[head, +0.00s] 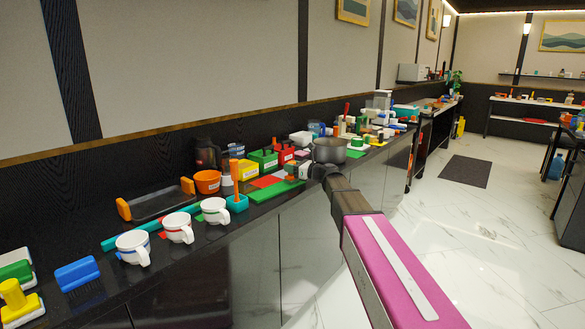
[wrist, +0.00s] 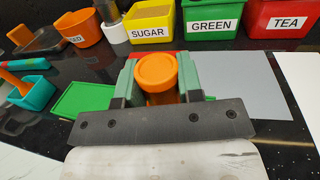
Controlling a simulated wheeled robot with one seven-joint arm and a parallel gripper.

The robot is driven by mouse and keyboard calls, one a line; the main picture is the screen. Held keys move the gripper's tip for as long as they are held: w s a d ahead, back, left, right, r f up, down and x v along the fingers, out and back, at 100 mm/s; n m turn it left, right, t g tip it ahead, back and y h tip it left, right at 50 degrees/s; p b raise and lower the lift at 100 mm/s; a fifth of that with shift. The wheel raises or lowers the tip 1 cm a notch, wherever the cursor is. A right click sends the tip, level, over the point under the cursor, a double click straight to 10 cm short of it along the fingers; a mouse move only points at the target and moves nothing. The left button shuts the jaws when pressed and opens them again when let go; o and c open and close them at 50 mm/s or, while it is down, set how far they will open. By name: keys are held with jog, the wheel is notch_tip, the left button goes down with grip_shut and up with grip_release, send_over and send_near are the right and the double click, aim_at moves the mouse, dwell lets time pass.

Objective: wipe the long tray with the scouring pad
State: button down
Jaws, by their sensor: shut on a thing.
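The long tray (head: 160,204) is dark with raised orange end handles and lies on the black counter at the left, behind the cups. Part of it shows at the upper left of the wrist view (wrist: 38,46). My gripper (head: 294,171) is well to the right of the tray, over flat coloured panels. In the wrist view my gripper (wrist: 160,85) is shut on a round orange knob, which I take as the handle of the scouring pad (wrist: 158,72). The pad's underside is hidden, so I cannot tell whether it touches the counter.
White cups (head: 178,228) stand along the front edge, with a teal bar (head: 135,237) behind them. A teal holder (head: 237,203) stands between tray and gripper. Labelled yellow, green and red bins (wrist: 284,19) line the back. A grey pot (head: 329,150) stands beside my gripper.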

jog(key=shift+f, duration=0.1)
jog(key=shift+w+d, duration=0.45)
jog(key=shift+w, duration=0.05)
jog(key=shift+s+a, duration=0.7)
jog(key=shift+s, duration=0.1)
dwell(0.3)
jog(key=shift+w, duration=0.1)
dwell(0.9)
